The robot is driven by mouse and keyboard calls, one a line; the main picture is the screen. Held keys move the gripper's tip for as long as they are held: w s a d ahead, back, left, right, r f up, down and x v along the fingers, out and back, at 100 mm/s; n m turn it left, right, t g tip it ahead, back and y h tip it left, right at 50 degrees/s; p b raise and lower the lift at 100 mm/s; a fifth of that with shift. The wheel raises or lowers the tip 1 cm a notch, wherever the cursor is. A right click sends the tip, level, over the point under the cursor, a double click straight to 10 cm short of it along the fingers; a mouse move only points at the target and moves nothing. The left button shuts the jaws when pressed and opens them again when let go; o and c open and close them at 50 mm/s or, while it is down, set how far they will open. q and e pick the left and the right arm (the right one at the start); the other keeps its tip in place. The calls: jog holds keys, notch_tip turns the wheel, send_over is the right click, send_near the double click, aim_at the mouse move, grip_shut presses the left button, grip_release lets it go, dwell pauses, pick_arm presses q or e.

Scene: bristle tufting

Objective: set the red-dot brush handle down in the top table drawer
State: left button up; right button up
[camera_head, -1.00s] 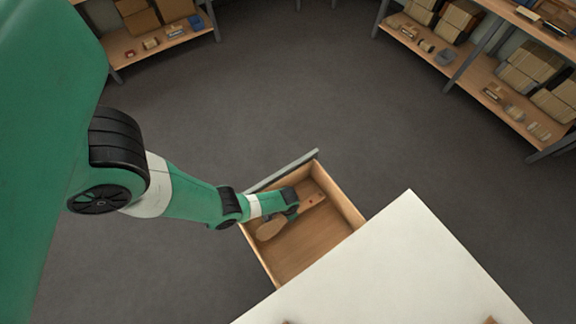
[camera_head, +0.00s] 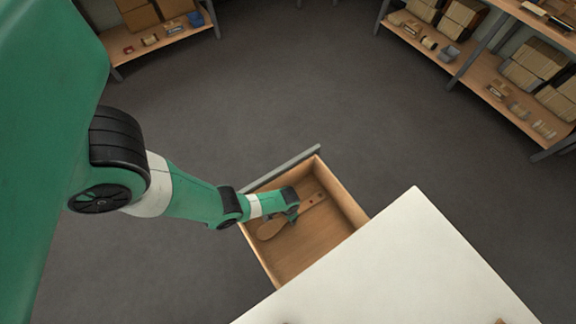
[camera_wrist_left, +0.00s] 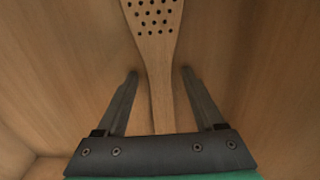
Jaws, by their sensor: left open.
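The wooden brush handle (camera_head: 270,230) lies in the open drawer (camera_head: 318,240) at the table's side. Its rounded end points to the lower left and its far end to the upper right. My left gripper (camera_head: 293,213) is low in the drawer over the middle of the handle and hides part of it. In the left wrist view the open fingers (camera_wrist_left: 160,74) stand on either side of the handle's narrow neck, with gaps. The handle's wider part with rows of dark holes (camera_wrist_left: 154,18) is beyond the fingertips. No red dot shows. My right gripper is not in view.
The white tabletop (camera_head: 400,265) borders the drawer at the lower right. The drawer walls and grey front (camera_head: 285,168) surround my gripper closely. Shelves with boxes (camera_head: 465,15) stand far back. The floor between is clear.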

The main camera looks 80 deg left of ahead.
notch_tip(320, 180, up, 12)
jog(key=p, duration=1.2)
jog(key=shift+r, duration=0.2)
